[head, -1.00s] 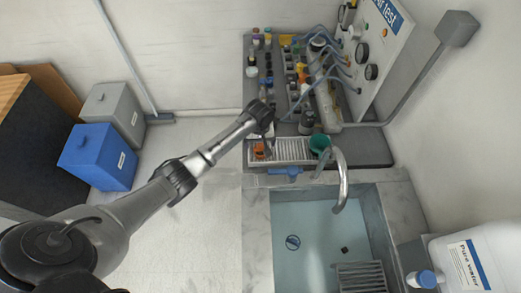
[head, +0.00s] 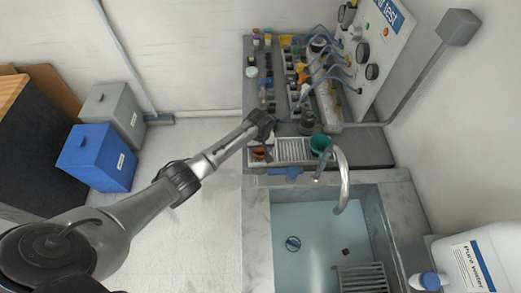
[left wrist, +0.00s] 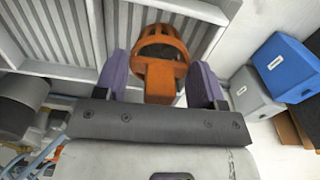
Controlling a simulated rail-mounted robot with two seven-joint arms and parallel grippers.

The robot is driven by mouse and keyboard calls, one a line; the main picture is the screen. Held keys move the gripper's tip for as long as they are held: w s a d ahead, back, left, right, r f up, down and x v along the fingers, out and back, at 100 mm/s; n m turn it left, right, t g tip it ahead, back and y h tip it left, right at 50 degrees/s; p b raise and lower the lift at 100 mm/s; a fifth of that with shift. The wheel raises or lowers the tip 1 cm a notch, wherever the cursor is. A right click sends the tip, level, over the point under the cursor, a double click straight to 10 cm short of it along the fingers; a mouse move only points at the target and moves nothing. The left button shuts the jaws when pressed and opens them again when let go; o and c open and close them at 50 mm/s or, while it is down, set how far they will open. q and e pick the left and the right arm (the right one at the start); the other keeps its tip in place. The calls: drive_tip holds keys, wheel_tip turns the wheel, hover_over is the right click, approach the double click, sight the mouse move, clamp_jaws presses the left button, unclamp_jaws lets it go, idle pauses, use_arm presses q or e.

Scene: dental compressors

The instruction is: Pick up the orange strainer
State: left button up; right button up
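The orange strainer (left wrist: 160,48) lies in a white ribbed rack (left wrist: 60,35), with its round basket away from me and its flat handle toward my wrist. My left gripper (left wrist: 158,80) is open, its two purple fingers on either side of the strainer, with gaps visible beside the handle. In the head view, the strainer (head: 260,154) shows as a small orange patch at the left end of the rack (head: 294,150), partly hidden by my left gripper (head: 264,146) above it. My right gripper is not in view.
A green cup (head: 320,144) stands at the rack's right end by the curved faucet (head: 344,180). A sink (head: 315,225) is in front. A dark bottle (head: 307,124) and several small bottles stand behind. Blue (head: 97,157) and grey bins are on the floor left.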

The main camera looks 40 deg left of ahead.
use_arm(q)
drive_tip(key=c, duration=0.5)
